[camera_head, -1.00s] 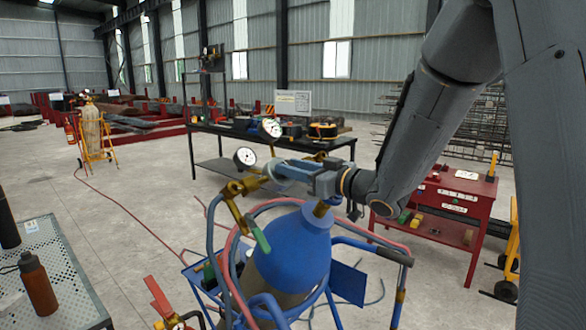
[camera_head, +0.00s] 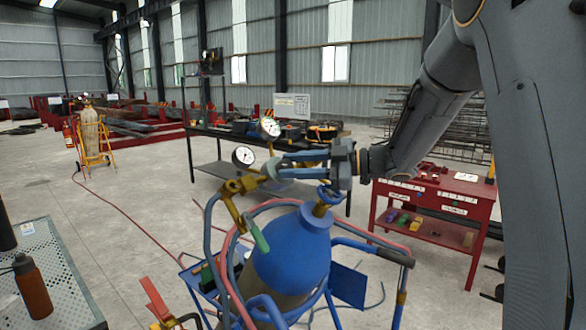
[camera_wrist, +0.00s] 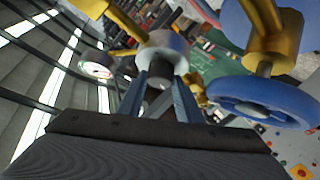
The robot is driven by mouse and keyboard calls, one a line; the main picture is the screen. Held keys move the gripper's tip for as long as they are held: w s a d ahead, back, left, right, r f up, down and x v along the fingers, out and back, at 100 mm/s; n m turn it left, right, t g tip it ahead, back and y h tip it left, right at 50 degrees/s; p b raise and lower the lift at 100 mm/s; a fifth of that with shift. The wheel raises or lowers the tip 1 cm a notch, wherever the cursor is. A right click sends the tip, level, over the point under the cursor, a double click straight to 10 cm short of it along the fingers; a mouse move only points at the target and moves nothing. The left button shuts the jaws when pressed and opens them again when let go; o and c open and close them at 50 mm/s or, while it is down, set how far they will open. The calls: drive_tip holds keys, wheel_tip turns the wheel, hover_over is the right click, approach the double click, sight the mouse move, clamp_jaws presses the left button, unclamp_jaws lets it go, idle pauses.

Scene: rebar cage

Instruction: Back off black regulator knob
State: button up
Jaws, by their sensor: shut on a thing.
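My gripper (camera_head: 278,170) reaches in from the right to the brass regulator (camera_head: 236,187) on the blue gas cylinder (camera_head: 290,250). In the wrist view my fingers (camera_wrist: 160,92) are closed around the black regulator knob (camera_wrist: 158,72), which shows between their tips below a silvery collar (camera_wrist: 163,47). In the head view the fingers hide the knob. Two white dial gauges, one left (camera_head: 243,156) and one higher (camera_head: 270,128), stand on the regulator. A blue valve handwheel (camera_head: 331,193) sits just below my gripper; it also shows right of my fingers in the wrist view (camera_wrist: 262,100).
Red and blue hoses (camera_head: 228,262) loop around the cylinder's blue cart (camera_head: 345,285). A dark workbench (camera_head: 215,133) stands behind, a red tool table (camera_head: 440,210) to the right. A perforated table with a brown bottle (camera_head: 33,288) is at left. Open floor lies between.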

drive_tip(key=n+g, duration=0.1)
drive_tip(key=n, duration=0.1)
drive_tip(key=n+g, duration=0.2)
drive_tip(key=n, duration=0.1)
drive_tip(key=shift+w+r+g+h, duration=0.1)
drive_tip(key=shift+w+g+h, duration=0.1)
drive_tip(key=shift+g+h, duration=0.15)
drive_tip(key=shift+w+r+n+g+h, duration=0.1)
drive_tip(key=shift+n+g+h, duration=0.4)
drive_tip(key=shift+n, duration=0.6)
drive_tip(key=shift+r+n+g+h, duration=0.1)
drive_tip(key=shift+n+g+h, duration=0.35)
drive_tip(key=shift+n, duration=0.65)
drive_tip(key=shift+f, duration=0.1)
drive_tip(key=o, duration=1)
drive_tip(key=shift+o, duration=0.2)
drive_tip(key=b+v, duration=0.2)
drive_tip(key=v, duration=0.5)
drive_tip(key=shift+d+r, duration=0.25)
drive_tip(key=shift+d, duration=0.1)
